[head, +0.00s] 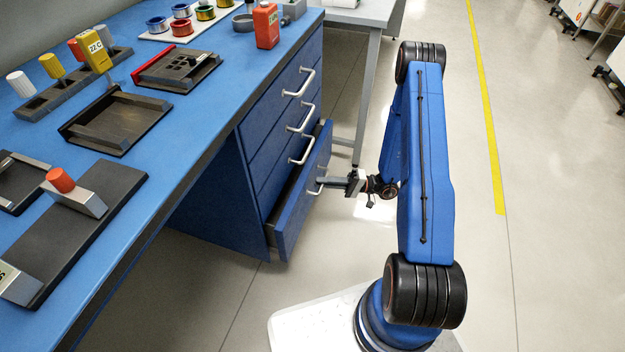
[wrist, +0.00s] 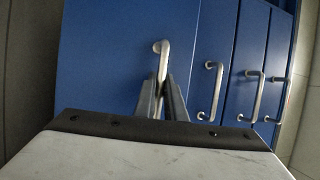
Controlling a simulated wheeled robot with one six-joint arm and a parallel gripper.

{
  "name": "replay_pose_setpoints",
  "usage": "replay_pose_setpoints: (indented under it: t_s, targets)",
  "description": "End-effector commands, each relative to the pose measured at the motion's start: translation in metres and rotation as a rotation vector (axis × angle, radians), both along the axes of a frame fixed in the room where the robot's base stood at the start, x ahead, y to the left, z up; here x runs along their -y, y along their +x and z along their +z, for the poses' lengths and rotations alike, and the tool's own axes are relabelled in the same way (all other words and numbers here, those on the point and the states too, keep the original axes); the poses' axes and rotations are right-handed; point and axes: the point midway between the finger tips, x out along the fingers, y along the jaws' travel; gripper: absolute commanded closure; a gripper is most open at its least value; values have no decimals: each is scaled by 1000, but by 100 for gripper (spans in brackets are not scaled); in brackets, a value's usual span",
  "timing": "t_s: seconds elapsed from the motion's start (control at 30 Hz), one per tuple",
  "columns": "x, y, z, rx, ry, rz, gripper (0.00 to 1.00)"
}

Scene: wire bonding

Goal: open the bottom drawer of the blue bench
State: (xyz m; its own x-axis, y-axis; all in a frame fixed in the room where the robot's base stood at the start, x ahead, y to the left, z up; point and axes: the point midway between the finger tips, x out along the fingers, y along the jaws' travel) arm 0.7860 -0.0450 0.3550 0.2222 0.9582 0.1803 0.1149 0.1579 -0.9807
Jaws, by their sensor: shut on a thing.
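The blue bench (head: 215,195) stands at the left in the head view, with a stack of drawers on its right-hand face. The bottom drawer (head: 290,215) stands part way out, its front away from the bench body and a dark gap behind it. My gripper (head: 325,182) is at this drawer's handle, shut on it. In the wrist view the bottom drawer's blue front (wrist: 105,65) fills the left side, and its pale bar handle (wrist: 162,58) runs between the two fingers of my gripper (wrist: 163,88). The fingers hide the handle's lower part.
The upper drawers, with pale handles (head: 299,82), are shut. The bench top (head: 205,95) carries fixtures, wire spools and a red bottle (head: 266,25). A grey table (head: 372,14) stands behind the bench. The floor (head: 540,200) to the right is clear.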

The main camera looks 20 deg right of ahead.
Motion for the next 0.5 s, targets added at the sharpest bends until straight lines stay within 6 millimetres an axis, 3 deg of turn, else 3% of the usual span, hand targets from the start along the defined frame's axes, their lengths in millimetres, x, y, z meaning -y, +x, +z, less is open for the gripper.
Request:
replay_pose_setpoints:
  t_s: [0.5]
  targets:
    - [116,-82,-1,0,-2,-7,100]
